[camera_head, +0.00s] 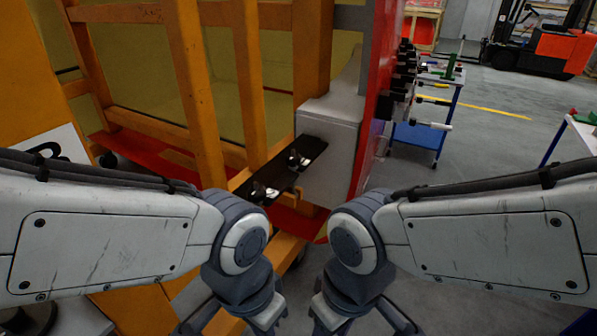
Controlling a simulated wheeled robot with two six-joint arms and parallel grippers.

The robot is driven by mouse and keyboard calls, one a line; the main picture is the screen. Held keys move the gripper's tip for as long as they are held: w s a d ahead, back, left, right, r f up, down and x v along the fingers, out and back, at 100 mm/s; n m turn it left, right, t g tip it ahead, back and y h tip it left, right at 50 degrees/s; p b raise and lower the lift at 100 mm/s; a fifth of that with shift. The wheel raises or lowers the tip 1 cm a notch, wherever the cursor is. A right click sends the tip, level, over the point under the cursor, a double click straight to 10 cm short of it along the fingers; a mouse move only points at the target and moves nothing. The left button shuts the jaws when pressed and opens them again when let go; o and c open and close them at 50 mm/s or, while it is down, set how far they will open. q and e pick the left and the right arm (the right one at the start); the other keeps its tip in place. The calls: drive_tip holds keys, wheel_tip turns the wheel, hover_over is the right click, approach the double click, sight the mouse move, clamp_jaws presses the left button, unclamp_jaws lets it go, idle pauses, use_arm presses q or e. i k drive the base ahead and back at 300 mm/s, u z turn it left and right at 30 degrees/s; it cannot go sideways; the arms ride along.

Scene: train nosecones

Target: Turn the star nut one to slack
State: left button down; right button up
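Several black knob-like parts (400,78) stick out from the edge of a red upright panel (378,70) at upper centre right. They are small, and I cannot tell which is star nut one or how far it is turned. My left gripper (232,318) and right gripper (364,318) are at the bottom edge, partly cut off below my wrists. Their fingertips are not clear. Both are low in the picture, well apart from the black knobs. I see nothing held in either.
An orange frame (185,80) fills the left. A grey housing (330,140) and a black plate (285,170) with shiny metal parts stand beyond my wrists. A blue cart (415,135) is behind the panel. A forklift (555,45) stands far back; grey floor (490,130) is open at right.

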sight(293, 162)
drive_tip(key=z, duration=0.3)
drive_tip(key=i, duration=0.95)
drive_tip(key=u, duration=0.5)
